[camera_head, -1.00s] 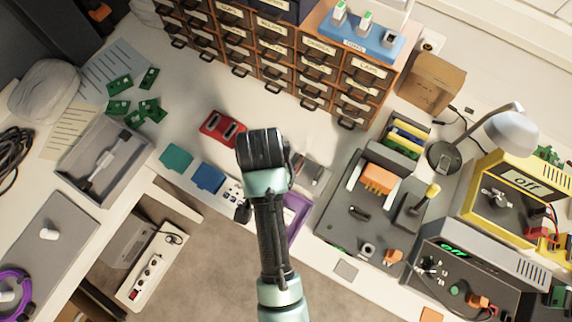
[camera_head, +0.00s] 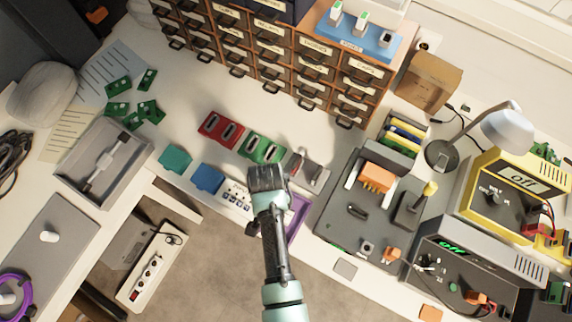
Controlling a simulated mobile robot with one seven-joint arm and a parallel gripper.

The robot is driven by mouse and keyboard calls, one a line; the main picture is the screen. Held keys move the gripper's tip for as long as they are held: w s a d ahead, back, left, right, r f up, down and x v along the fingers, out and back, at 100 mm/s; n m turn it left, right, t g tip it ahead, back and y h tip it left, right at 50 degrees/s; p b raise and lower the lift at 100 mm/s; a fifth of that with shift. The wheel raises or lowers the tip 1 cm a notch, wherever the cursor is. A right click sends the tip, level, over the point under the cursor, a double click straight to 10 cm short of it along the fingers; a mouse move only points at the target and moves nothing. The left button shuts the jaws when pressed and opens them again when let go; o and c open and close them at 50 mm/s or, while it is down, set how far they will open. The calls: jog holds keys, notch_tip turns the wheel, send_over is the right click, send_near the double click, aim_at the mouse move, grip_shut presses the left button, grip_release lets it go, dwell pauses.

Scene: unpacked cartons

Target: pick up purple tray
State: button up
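The purple tray (camera_head: 297,216) lies near the front edge of the workbench. Only its right part shows, a purple rim and corner; my arm and gripper hide the rest. My gripper (camera_head: 266,178) is above the bench, over the left side of the tray and close to its back end in the picture. I see the gripper from above and behind, so its fingertips are hidden. I cannot tell whether it is open or shut, or whether it touches the tray.
A red holder (camera_head: 220,130), a green holder (camera_head: 262,148) and a grey holder (camera_head: 308,170) stand behind the gripper. A blue bin (camera_head: 207,178) and a teal bin (camera_head: 175,158) are to the left. A dark grey soldering station board (camera_head: 340,222) is close on the right. Drawers (camera_head: 270,60) stand at the back.

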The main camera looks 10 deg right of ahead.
jog(key=shift+f, duration=0.4)
jog(key=shift+c, duration=0.2)
grip_shut()
dwell(1.0)
